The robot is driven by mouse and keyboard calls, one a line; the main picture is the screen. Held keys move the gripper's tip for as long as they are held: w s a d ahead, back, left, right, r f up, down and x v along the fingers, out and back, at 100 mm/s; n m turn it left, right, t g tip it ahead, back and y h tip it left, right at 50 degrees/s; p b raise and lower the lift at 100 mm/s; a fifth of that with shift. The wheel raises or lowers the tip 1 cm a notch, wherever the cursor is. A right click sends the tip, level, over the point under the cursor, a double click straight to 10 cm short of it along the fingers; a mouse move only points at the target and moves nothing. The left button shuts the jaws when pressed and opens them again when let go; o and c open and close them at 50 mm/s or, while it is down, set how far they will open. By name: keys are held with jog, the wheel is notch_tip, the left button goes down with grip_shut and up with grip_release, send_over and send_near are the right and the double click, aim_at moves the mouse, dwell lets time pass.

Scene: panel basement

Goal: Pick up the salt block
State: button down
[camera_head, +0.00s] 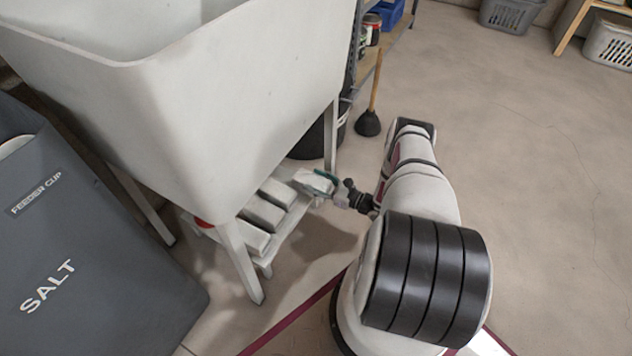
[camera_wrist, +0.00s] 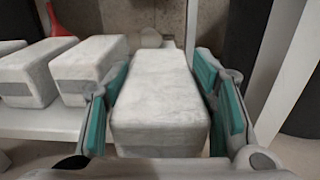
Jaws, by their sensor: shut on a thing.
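A white salt block (camera_wrist: 160,95) fills the middle of the wrist view, between the two teal finger pads of my gripper (camera_wrist: 163,110). The gripper is shut on it, one pad along each side. In the head view the held salt block (camera_head: 314,182) shows at the right end of a row of blocks, with my gripper (camera_head: 325,184) around it under the white tub. Other white blocks (camera_wrist: 88,68) lie to its left on the low white rack (camera_wrist: 55,122). I cannot tell whether the held block still touches the rack.
A large white tub (camera_head: 240,90) on legs overhangs the rack, and its front leg (camera_head: 240,262) stands close by. A dark grey salt bin (camera_head: 80,240) is at the left. A plunger (camera_head: 369,120) stands behind.

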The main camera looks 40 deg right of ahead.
jog(key=c, duration=0.6)
grip_release()
jog(key=shift+s+d, duration=0.1)
jog(key=shift+s, duration=0.05)
jog(key=v, duration=1.1)
jog(key=shift+s, duration=0.3)
jog(key=shift+d, duration=0.15)
